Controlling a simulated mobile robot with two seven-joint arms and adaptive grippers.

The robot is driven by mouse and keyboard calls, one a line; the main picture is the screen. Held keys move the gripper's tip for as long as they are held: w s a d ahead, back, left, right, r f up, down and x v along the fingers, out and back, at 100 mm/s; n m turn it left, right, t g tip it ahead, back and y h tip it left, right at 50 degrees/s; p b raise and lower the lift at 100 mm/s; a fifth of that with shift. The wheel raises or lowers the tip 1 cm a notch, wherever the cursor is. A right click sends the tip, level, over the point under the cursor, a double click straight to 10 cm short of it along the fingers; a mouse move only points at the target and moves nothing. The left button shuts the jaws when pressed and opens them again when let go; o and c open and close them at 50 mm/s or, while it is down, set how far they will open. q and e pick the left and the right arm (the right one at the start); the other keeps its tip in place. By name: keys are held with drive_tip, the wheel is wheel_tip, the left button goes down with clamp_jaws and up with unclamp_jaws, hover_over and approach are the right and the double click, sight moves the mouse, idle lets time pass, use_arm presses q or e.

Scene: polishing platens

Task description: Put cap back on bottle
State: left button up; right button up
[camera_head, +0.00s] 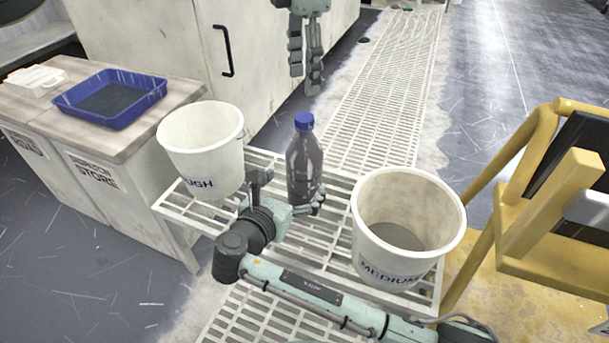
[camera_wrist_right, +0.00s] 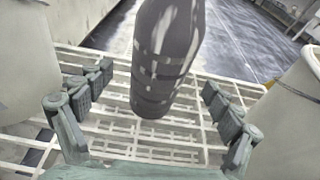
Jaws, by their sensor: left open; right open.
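A dark grey bottle (camera_head: 303,165) stands upright on the white slatted rack (camera_head: 330,240), between two white buckets. A blue cap (camera_head: 304,121) sits on top of its neck; I cannot tell whether it is screwed tight. My right gripper (camera_head: 291,189) is open, low by the bottle, with one finger on each side. In the right wrist view the bottle (camera_wrist_right: 166,60) stands between the spread fingers (camera_wrist_right: 158,80), with gaps on both sides; its top is cut off. My left gripper (camera_head: 305,78) is open and empty, fingers pointing down, above the cap in the picture.
A white bucket marked "MEDIUM" (camera_head: 375,262) is right of the bottle. Another white bucket (camera_head: 195,150) is left. A blue tray (camera_head: 145,100) lies on a cabinet at the left. Yellow railing (camera_head: 520,150) stands at the right.

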drive_tip(key=x, duration=0.5)
drive_tip(key=shift+w+d+f, duration=0.15)
drive_tip(key=shift+w, duration=0.2)
clamp_jaws()
use_arm(q)
drive_tip(key=n, duration=1.3)
drive_tip(key=shift+d+n, duration=0.1)
drive_tip(key=shift+n, duration=0.3)
drive_tip(key=n, duration=1.3)
